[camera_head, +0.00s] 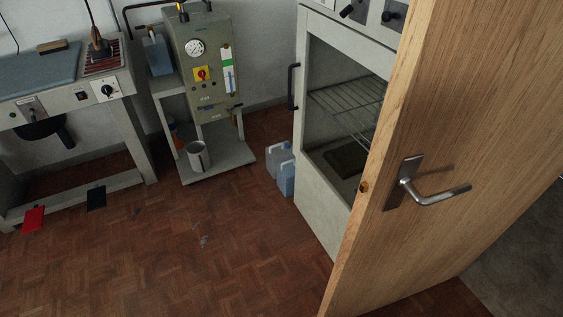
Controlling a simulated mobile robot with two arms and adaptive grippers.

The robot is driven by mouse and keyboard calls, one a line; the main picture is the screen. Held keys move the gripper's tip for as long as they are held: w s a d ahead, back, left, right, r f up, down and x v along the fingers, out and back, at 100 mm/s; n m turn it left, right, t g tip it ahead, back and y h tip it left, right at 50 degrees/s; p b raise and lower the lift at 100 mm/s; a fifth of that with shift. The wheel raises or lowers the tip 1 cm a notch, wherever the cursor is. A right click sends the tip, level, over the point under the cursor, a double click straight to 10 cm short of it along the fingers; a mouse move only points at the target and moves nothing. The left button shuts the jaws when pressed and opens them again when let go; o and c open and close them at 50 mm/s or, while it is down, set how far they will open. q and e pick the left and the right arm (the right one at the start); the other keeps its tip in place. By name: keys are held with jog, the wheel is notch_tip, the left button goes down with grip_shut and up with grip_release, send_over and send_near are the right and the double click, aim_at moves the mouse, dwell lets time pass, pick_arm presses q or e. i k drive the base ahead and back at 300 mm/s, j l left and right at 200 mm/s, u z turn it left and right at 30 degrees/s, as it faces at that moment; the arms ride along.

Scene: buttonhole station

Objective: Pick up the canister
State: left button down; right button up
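Two pale blue canisters with light caps stand close together on the floor, between the boiler stand and the white cabinet. The front canister (286,181) partly hides the rear canister (275,156). A similar blue container (158,54) stands higher up, on the stand to the left of the boiler unit. I cannot tell from the view which of these is the canister named in the task. Neither of my grippers is in view.
An open wooden door (470,120) with a metal handle (425,192) fills the right side and hides part of the cabinet (318,192). A metal pot (198,157) sits on the stand's lower shelf (225,160). An ironing table (120,103) is left. The parquet floor (200,255) is mostly clear.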

aim_at(276, 154)
jog(key=i+j+z, duration=0.15)
jog(key=i+j, duration=0.3)
jog(key=i+j+z, duration=0.1)
jog(key=i+j, duration=0.35)
jog(key=j, duration=0.1)
